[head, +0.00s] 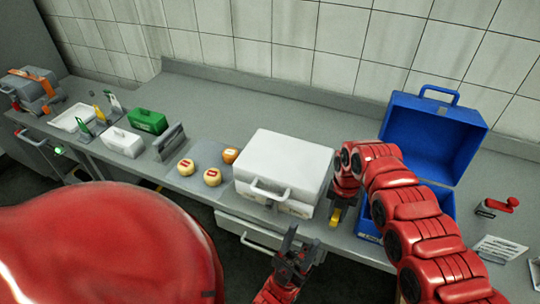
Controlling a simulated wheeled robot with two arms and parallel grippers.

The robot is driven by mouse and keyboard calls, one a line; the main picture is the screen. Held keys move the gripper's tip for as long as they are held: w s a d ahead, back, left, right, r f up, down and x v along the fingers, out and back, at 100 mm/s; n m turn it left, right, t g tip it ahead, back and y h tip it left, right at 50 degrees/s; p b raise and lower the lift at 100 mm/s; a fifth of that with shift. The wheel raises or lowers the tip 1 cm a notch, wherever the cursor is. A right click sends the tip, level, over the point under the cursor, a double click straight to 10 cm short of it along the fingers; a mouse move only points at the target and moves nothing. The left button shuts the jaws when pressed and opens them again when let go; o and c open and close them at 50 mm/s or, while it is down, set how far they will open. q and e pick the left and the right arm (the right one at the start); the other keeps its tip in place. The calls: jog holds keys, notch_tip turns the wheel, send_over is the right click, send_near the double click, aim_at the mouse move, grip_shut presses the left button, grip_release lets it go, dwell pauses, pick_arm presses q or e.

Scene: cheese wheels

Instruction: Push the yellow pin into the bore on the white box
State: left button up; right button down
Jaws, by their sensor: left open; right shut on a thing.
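A large white box (284,160) with a handle on its front stands on the grey counter in the middle of the head view. No bore can be made out on it at this size. My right gripper (337,212) points down close beside the box's right front corner. It is shut on a small yellow piece, the yellow pin (335,219), mostly hidden by the fingers. Whether the pin touches the box cannot be told. My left gripper (291,243) is open and empty, in front of the box near the counter's front edge.
An open blue case (432,135) stands right of the box, partly behind my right arm. Small cheese wheels (212,177) lie left of it. A small white case (122,143) and a green case (148,121) stand further left. The counter behind the box is clear.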

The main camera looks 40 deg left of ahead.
jog(key=shift+r+p, duration=0.65)
jog(key=shift+r, duration=1.95)
jog(key=shift+r, duration=0.15)
jog(key=shift+r+b, duration=0.3)
jog(key=shift+r, duration=1.1)
